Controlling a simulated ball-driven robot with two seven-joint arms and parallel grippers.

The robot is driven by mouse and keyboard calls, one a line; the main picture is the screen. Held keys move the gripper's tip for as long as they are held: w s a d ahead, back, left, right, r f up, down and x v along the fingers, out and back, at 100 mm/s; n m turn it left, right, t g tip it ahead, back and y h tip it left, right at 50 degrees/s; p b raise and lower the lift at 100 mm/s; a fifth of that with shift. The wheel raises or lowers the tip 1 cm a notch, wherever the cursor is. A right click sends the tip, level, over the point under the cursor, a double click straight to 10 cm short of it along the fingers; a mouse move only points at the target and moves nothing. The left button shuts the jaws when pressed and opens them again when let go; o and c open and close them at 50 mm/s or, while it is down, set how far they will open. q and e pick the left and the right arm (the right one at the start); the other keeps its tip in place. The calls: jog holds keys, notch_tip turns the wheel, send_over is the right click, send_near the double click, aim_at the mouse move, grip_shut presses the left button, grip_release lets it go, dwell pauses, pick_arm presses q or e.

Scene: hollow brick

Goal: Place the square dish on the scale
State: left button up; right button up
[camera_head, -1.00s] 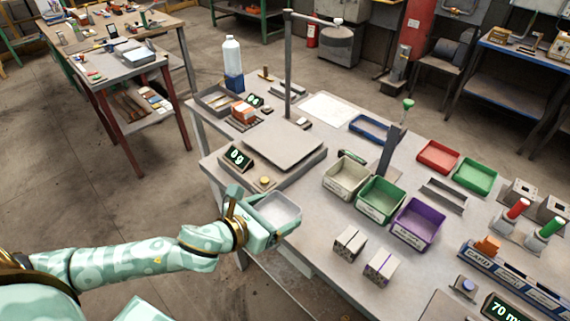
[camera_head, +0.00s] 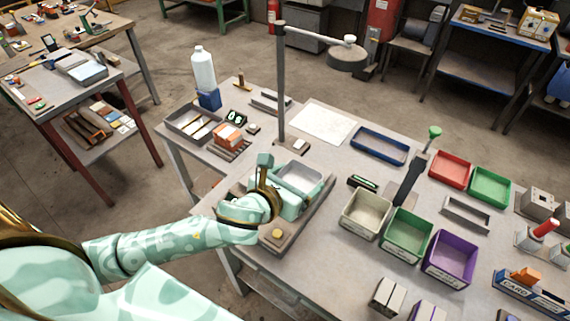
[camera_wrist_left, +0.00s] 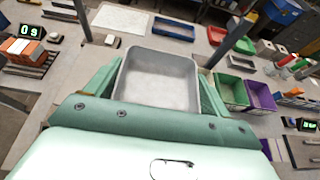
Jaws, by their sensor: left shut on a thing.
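The square dish (camera_head: 299,178) is a small pale grey tray with raised walls, and it looks empty. My left gripper (camera_head: 288,188) is shut on it, with green fingers on both sides; the dish also fills the middle of the left wrist view (camera_wrist_left: 158,82). The scale (camera_head: 300,225) is a low grey box with a brass knob at its front. The dish and gripper are over the scale and cover most of its plate and its display. I cannot tell whether the dish touches the plate. My right gripper is not in view.
A grey post (camera_head: 282,90) stands behind the scale. Beige (camera_head: 366,214), green (camera_head: 408,237) and purple (camera_head: 452,258) bins stand to the right. A tray (camera_head: 196,126) and a bottle (camera_head: 203,68) are behind left. A white sheet (camera_head: 321,122) lies flat behind.

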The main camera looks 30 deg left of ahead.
pick_arm(q)
jog(key=w+a+f+b, duration=0.1)
jog(key=w+a+f, duration=0.1)
jog(key=w+f, duration=0.1)
jog(key=w+a+f+b, duration=0.1)
jog(key=w+a+f, duration=0.1)
jog(key=w+a, duration=0.1)
jog(key=w+a+f+b, duration=0.2)
jog(key=w+f, duration=0.1)
jog(key=w, duration=0.1)
jog(key=shift+a+f, duration=0.3)
jog(key=shift+f, duration=0.05)
jog(key=shift+w+a+f, duration=0.1)
jog(key=shift+f, duration=0.05)
jog(key=f, duration=0.1)
jog(key=f+b, duration=0.2)
jog(key=f, duration=0.1)
jog(key=shift+w+a, duration=0.25)
jog(key=shift+w, duration=0.05)
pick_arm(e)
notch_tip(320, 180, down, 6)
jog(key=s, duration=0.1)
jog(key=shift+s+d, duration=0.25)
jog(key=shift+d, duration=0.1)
pick_arm(q)
jog(key=shift+f, duration=0.1)
jog(key=o, duration=0.9)
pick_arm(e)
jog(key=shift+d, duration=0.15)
